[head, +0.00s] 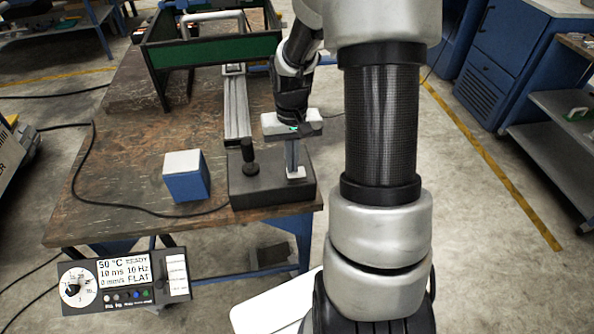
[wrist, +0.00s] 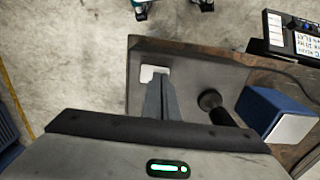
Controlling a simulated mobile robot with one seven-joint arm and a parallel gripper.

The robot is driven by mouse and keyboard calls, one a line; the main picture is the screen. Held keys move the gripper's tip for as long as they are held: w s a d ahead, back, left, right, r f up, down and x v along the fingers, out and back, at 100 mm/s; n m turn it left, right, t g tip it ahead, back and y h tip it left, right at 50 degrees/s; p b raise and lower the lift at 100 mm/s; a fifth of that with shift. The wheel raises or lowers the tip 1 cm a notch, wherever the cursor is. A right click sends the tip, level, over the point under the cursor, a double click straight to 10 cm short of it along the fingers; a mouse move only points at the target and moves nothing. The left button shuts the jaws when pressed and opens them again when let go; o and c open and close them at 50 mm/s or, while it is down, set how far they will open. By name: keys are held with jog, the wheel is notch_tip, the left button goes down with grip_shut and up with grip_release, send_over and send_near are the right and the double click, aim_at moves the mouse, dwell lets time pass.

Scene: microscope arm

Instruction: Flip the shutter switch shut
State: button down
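My gripper (head: 295,170) is at the dark box (head: 255,192) on the table's front right corner, pointing down over its right part. Its grey fingers look together; they also show in the wrist view (wrist: 157,82). A small pale plate (wrist: 150,73) lies at the fingertips; whether they touch it is unclear. A black upright knob (head: 248,151) stands on the box to the left of the fingers, also in the wrist view (wrist: 210,100). No part is clearly labelled as the shutter switch, and the fingers may hide it.
A blue cube with a white top (head: 186,176) stands left of the box. A control panel (head: 125,282) with a dial, display and buttons sits at the table's front left. A rail (head: 236,105) and green-sided frame (head: 215,50) lie behind. A cable crosses the table.

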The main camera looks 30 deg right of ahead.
jog(key=shift+f, duration=0.2)
jog(key=shift+r, duration=0.1)
notch_tip(320, 180, up, 7)
jog(key=p, duration=0.5)
dwell(0.6)
jog(key=s+a+r+n+t+h+p, duration=0.1)
jog(key=s+a+r, duration=0.2)
jog(key=r, duration=0.6)
jog(key=s+a+r+n+t+p, duration=0.1)
jog(key=s+a+r+t, duration=0.15)
jog(key=r, duration=0.65)
jog(key=s+a+r+t+p, duration=0.1)
jog(key=s+a+r, duration=0.1)
jog(key=s+r, duration=0.2)
jog(key=s+a+r+n+t+y+p, duration=0.1)
jog(key=s+a+r, duration=0.2)
jog(key=s, duration=0.4)
jog(key=shift+r, duration=0.45)
jog(key=shift+a, duration=0.1)
